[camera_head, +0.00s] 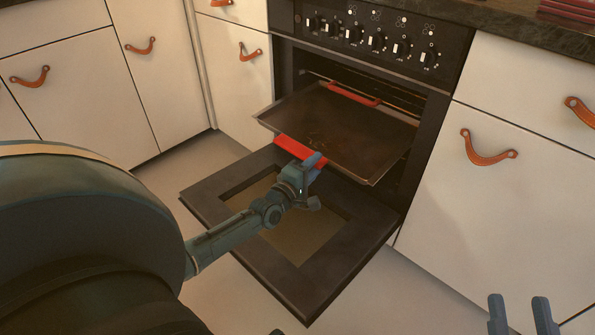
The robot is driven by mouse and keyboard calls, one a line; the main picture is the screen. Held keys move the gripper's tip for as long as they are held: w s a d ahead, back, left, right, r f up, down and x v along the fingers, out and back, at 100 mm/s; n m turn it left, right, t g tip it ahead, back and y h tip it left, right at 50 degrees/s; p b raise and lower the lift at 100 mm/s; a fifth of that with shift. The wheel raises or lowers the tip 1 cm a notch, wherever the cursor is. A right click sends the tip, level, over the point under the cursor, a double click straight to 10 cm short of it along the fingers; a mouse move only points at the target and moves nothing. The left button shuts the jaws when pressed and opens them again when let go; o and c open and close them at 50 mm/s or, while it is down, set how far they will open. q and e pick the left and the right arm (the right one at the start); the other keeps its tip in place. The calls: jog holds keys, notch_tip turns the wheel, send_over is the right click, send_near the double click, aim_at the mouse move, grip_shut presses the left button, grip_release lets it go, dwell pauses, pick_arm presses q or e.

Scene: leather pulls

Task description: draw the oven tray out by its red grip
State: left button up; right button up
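The dark oven tray (345,130) sticks partly out of the open oven, above the lowered door. Its red grip (289,145) is on the front edge; a second red bar (353,95) shows toward the back of the tray. My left gripper (312,164) is at the right part of the front grip, with a blue finger across it. It appears shut on the grip; the lower finger is partly hidden. My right gripper (519,316) is at the bottom right, its two fingers apart and empty, far from the tray.
The oven door (218,193) is folded down flat below the tray and my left forearm. Control knobs (377,42) line the panel above. White cabinets with leather pulls (487,152) stand on both sides. Floor shows in front of the door.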

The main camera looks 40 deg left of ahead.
pick_arm(q)
jog(key=s+p, duration=0.3)
jog(key=s, duration=0.8)
pick_arm(e)
jog(key=shift+d+f+n+h, duration=0.3)
jog(key=shift+d+f+h, duration=0.15)
jog(key=shift+h, duration=0.05)
